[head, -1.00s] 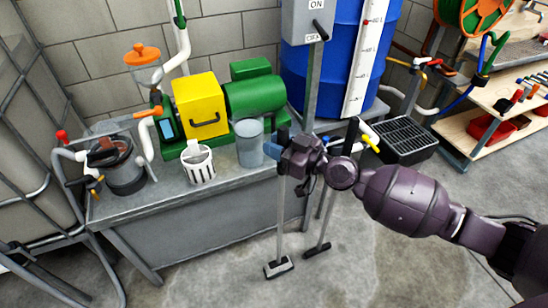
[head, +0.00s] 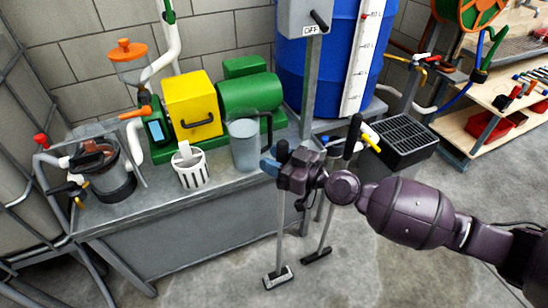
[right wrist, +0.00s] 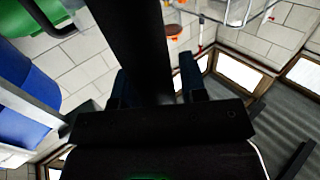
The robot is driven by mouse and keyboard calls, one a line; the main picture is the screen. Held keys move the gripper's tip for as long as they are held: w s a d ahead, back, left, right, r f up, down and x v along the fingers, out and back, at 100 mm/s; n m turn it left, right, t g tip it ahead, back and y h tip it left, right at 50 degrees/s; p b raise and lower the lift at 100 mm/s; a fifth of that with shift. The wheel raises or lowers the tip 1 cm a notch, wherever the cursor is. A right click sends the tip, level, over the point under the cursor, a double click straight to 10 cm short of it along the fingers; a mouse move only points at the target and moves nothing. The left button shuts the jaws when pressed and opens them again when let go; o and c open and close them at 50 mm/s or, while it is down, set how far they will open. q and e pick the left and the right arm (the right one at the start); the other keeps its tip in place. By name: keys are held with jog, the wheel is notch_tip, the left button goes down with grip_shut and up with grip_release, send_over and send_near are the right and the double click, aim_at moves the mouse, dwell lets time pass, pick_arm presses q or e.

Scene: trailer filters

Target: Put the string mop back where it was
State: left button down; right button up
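A long-handled tool with a pale shaft and a dark, light-edged head (head: 278,277) stands near upright in front of the bench; I take it for the mop, but its strings are too small to make out. My right gripper (head: 275,163) is at the top of this handle. In the right wrist view a dark bar, the handle (right wrist: 137,45), runs between the fingers of my right gripper (right wrist: 158,88), which look closed around it. A second long-handled tool with a dark head (head: 316,256) stands just right of it. My left gripper is not in view.
The grey bench (head: 190,235) carries a clear jug (head: 243,145), a white slotted basket (head: 190,169) and a yellow-green machine (head: 192,105). A blue tank (head: 310,75) stands behind. A black grated bin (head: 400,140) is at the right. The front floor is clear.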

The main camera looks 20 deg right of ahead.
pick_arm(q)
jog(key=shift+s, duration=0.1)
pick_arm(e)
jog(key=shift+o, duration=1.1)
jog(key=shift+s+d+r, duration=0.1)
jog(key=shift+s+d, duration=0.1)
pick_arm(q)
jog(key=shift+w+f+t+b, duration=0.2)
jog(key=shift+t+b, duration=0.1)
jog(key=shift+b, duration=0.85)
pick_arm(e)
jog(key=v, duration=1.1)
jog(key=shift+s, duration=0.2)
jog(key=shift+d+r, duration=0.1)
jog(key=shift+d, duration=0.05)
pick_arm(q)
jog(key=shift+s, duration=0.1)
